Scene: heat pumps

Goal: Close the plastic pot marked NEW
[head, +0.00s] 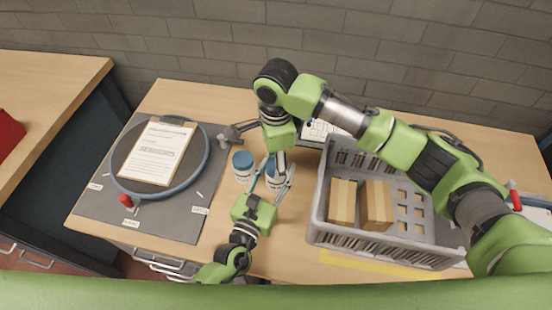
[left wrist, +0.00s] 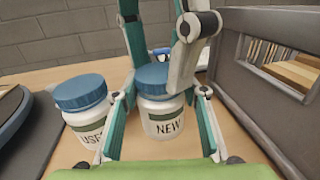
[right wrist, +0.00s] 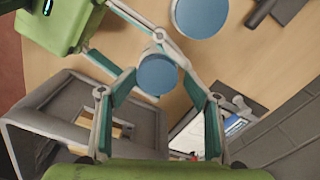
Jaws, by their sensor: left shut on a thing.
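The white pot marked NEW (left wrist: 164,125) stands upright on the table, with its blue lid (left wrist: 153,79) on its mouth. I cannot tell how tightly the lid is seated. My left gripper (head: 271,180) is shut around the pot's body, one finger on each side. My right gripper (right wrist: 160,84) points down from above, its fingers open on either side of the blue lid (right wrist: 157,75). One right finger hides part of the lid in the left wrist view. In the head view the two grippers hide much of the pot.
A second pot, marked USED (left wrist: 84,110), stands left of it with a blue lid. A grey crate (head: 322,205) with cardboard boxes stands close on the right. A grey mat (head: 100,205) with a clipboard (head: 157,152) lies left. A hammer-like tool (head: 236,130) lies behind the pots.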

